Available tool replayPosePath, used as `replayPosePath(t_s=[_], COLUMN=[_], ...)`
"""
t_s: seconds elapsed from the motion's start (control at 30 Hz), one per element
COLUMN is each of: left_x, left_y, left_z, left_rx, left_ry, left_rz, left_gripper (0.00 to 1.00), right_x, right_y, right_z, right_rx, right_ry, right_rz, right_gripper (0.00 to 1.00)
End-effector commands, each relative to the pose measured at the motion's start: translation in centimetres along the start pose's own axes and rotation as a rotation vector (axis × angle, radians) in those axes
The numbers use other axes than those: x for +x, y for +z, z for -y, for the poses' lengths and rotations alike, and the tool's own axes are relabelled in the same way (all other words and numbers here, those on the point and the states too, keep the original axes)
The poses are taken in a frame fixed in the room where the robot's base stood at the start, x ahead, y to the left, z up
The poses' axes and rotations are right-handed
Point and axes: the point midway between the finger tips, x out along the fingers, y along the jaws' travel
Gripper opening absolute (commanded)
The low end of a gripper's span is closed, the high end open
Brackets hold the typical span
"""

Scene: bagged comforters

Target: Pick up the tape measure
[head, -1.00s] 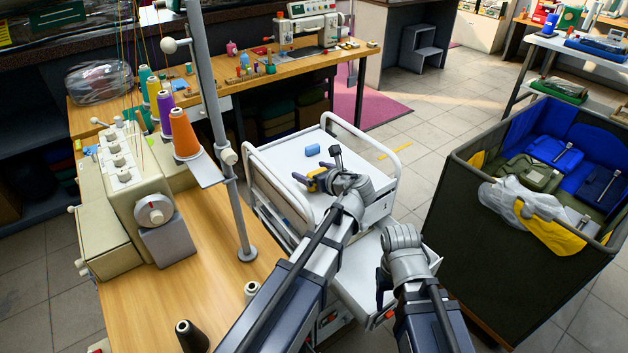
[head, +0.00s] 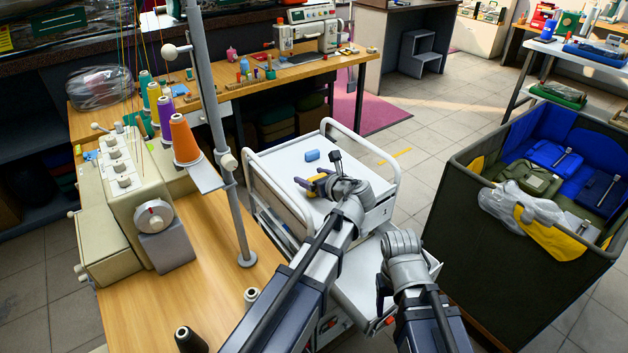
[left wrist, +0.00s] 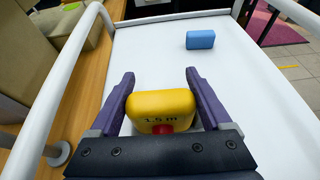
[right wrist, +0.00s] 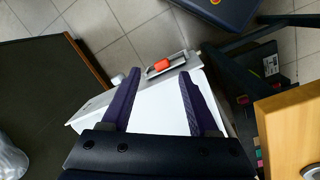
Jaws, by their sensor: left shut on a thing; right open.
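The yellow tape measure (left wrist: 160,103), marked "1.5 m" with a red part at its front, sits between the purple fingers of my left gripper (left wrist: 163,92). My left gripper is shut on it, over the white top of the cart. In the head view the left gripper (head: 317,184) hides most of the tape measure, with a little yellow showing. I cannot tell whether it still touches the cart top. My right gripper (right wrist: 157,92) is open and empty, above a white lower surface of the cart; it also shows in the head view (head: 381,290).
A blue block (head: 312,155) lies on the white cart (head: 283,165), behind the left gripper. White rails edge the cart top. A wooden sewing table (head: 215,300) stands at left, and a large dark bin (head: 480,250) with bagged items at right.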

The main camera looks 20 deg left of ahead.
Motion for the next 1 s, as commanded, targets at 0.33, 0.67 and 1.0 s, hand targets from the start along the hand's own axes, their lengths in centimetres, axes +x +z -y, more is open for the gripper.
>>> replayPosePath(t_s=[0.33,0.67,1.0], left_x=[-1.2,-3.2,-3.8], left_y=[2.9,7.7,9.3], left_z=[0.0,0.0,0.0], left_rx=[0.0,0.0,0.0], left_ry=[0.0,0.0,0.0], left_rz=[0.0,0.0,0.0], left_gripper=[0.25,0.25,0.25], right_x=[-3.1,-8.2,-10.0], right_y=[0.2,0.5,0.6], right_z=[-0.3,-0.8,-0.9], right_rx=[0.0,0.001,0.001], right_ry=[0.0,0.0,0.0], right_rz=[0.0,0.0,0.0], right_gripper=[0.61,0.61,0.61])
